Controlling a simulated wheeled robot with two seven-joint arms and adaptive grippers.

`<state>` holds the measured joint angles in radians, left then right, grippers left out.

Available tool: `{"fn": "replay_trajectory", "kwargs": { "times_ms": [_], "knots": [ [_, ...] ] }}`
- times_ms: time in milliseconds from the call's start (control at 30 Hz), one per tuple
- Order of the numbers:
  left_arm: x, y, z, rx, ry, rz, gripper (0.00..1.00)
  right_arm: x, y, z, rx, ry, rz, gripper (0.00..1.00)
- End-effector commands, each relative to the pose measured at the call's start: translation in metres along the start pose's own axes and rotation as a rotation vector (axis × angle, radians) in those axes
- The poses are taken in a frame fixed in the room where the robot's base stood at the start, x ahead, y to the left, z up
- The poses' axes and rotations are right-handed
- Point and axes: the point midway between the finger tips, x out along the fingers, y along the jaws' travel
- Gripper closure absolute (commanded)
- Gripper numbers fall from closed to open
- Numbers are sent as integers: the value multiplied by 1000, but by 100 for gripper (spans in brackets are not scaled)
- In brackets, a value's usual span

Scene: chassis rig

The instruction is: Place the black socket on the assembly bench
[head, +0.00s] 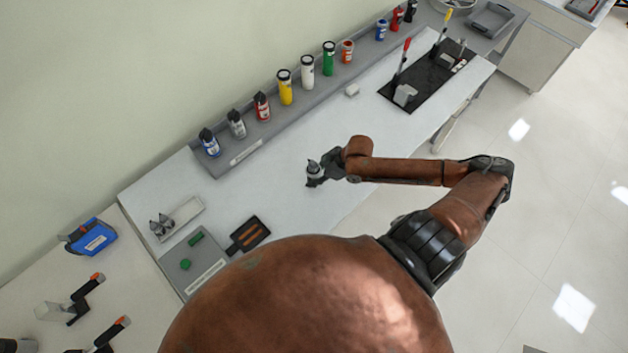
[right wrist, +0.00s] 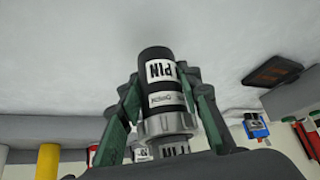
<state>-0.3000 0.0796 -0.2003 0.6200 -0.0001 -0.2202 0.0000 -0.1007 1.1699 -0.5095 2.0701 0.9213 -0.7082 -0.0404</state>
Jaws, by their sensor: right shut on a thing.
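The black socket (right wrist: 157,75) is a black cylinder with white labels, one reading "PIN", and a grey ribbed collar. In the right wrist view it stands between the green-padded fingers of my right gripper (right wrist: 160,110), which is shut on it. In the head view my right gripper (head: 318,174) is over the middle of the white assembly bench (head: 385,140). There the socket is small and partly hidden by the fingers, and I cannot tell whether it touches the bench. My left gripper is not in view.
Several bottles and tubes, including a yellow one (head: 285,88), line the grey rear ledge. A black mat (head: 432,82) with upright tools lies at the upper right. The bench around the gripper is clear.

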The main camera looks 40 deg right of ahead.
Motion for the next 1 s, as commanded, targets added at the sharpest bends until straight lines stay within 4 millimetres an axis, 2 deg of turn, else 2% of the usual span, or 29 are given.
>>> {"fn": "replay_trajectory", "kwargs": {
  "times_ms": [233,567,600,833,1000],
  "knots": [
    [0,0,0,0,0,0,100,26,2,15,1,3,1,100],
    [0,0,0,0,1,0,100,28,2,18,0,1,1,100],
    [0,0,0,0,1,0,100,29,2,19,1,-1,0,67],
    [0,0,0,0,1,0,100,29,2,19,1,-1,0,51],
    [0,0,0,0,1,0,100,28,2,19,1,-1,0,51]
  ]
}}
